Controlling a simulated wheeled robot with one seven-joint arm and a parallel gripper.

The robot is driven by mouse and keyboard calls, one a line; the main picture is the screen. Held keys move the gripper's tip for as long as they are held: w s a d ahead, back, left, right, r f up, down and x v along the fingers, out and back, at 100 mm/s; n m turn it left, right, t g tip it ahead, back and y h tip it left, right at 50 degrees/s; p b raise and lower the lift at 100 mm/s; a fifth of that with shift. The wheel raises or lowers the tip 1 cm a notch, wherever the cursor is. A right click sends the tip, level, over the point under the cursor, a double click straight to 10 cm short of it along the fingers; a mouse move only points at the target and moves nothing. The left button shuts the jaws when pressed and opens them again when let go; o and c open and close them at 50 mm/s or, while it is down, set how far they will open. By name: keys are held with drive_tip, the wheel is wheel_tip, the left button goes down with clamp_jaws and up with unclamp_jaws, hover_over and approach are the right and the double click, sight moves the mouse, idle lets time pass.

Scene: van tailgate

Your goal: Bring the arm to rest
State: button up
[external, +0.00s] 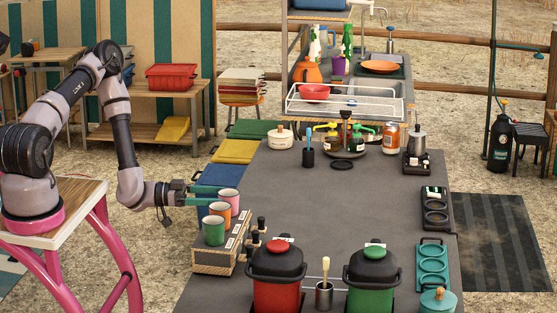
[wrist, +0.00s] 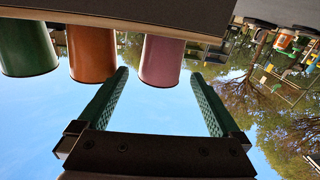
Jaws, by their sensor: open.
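My gripper (external: 205,194) is open at the left edge of the grey counter, level with the mugs. Its two green fingers point right, towards the pink mug (external: 229,199). A orange mug (external: 219,212) and a green mug (external: 213,231) stand in a row with it on a small wooden-sided stand (external: 215,261). In the upside-down wrist view, the pink mug (wrist: 161,60) appears between the fingertips (wrist: 160,74), with a gap on both sides. The orange mug (wrist: 92,52) and green mug (wrist: 28,46) are left of it. My arm is bent and reaches out from its base.
The grey counter (external: 345,205) has a clear middle. A red pot (external: 277,283) and a green pot (external: 371,283) stand at its near end. Blue, yellow and green panels (external: 235,151) line its left side. A bench (external: 160,108) with a red crate stands behind my arm.

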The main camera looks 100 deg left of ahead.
drive_tip(key=shift+s, duration=0.1)
drive_tip(key=shift+m+g+h, duration=0.5)
drive_tip(key=shift+m+g, duration=0.3)
drive_tip(key=w+r, duration=0.2)
drive_tip(key=w, duration=0.1)
drive_tip(key=shift+w+a+r, duration=0.1)
drive_tip(key=shift+a+r, duration=0.1)
drive_tip(key=shift+a, duration=0.2)
drive_tip(key=w+d+r+m+g+y, duration=0.1)
drive_tip(key=w+d+r+m+g, duration=0.2)
drive_tip(key=d+r, duration=0.55)
drive_tip(key=w+d+r+m+g+y, duration=0.1)
drive_tip(key=d+r+m+g, duration=0.3)
drive_tip(key=r, duration=0.8)
drive_tip(key=s+d+r+n+g, duration=0.1)
drive_tip(key=s+d+r+n, duration=0.1)
drive_tip(key=s+d+r, duration=0.9)
drive_tip(key=s+d, duration=0.2)
drive_tip(key=s, duration=0.2)
drive_tip(key=s+d+r+g+h, duration=0.1)
drive_tip(key=s+d+r, duration=0.2)
drive_tip(key=s, duration=0.4)
drive_tip(key=shift+d+r, duration=0.15)
drive_tip(key=shift+d, duration=0.65)
drive_tip(key=shift+w, duration=0.1)
